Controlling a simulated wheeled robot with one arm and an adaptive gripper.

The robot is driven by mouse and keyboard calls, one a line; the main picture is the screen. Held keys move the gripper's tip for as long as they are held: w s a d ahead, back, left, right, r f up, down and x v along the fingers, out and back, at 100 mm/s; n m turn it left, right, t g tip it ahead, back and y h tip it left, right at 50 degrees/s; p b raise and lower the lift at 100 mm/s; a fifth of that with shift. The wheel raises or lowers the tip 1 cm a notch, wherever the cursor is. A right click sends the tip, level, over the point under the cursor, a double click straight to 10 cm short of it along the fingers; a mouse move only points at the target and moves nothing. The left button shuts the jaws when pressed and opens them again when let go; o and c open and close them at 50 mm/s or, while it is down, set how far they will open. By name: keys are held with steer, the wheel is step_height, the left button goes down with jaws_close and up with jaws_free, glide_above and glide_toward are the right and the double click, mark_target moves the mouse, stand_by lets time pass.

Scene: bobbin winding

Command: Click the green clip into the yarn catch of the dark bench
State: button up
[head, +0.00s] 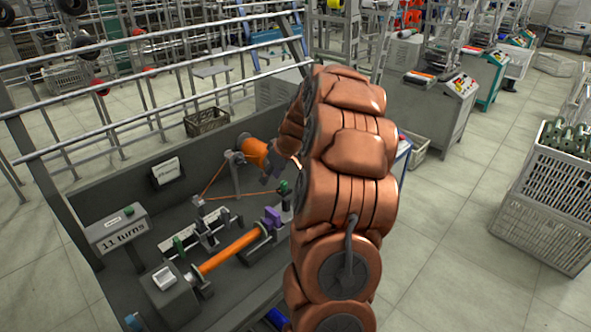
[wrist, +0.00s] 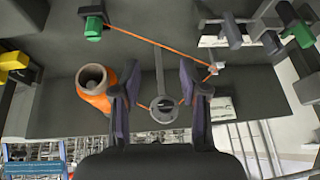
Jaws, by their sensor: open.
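The green clip (wrist: 93,28) is at the upper left of the wrist view, with the orange yarn (wrist: 155,45) meeting it. In the head view a green piece (head: 284,187) beside the arm appears to be this clip. The yarn runs to a small pale guide (wrist: 213,70) and back to a ring eye (wrist: 163,108). My gripper (wrist: 158,75) is open and empty, apart from the clip, its fingers on either side of the ring eye in the picture. The dark bench (head: 130,195) lies beneath. I cannot tell which part is the yarn catch.
An orange yarn cone (wrist: 96,80) stands close to the left finger. An orange roller (head: 228,252), a purple part (head: 270,217) and another green piece (head: 178,243) are on the bench. A counter box (head: 117,230) reads "11 turns". Metal rails (head: 150,115) run behind.

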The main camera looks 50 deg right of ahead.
steer(key=h, duration=0.1)
glide_toward(286, 184)
steer(key=shift+t, duration=0.3)
steer(key=x, duration=0.5)
steer(key=b+x, duration=0.1)
steer(key=x, duration=0.2)
steer(key=shift+s+f, duration=0.2)
steer(key=shift+s, duration=0.15)
steer(key=shift+w+f+b, duration=0.45)
steer(key=shift+f+b, duration=0.1)
steer(key=shift+b, duration=0.05)
steer(key=shift+c, duration=0.3)
jaws_close()
steer(key=shift+r, duration=2.3)
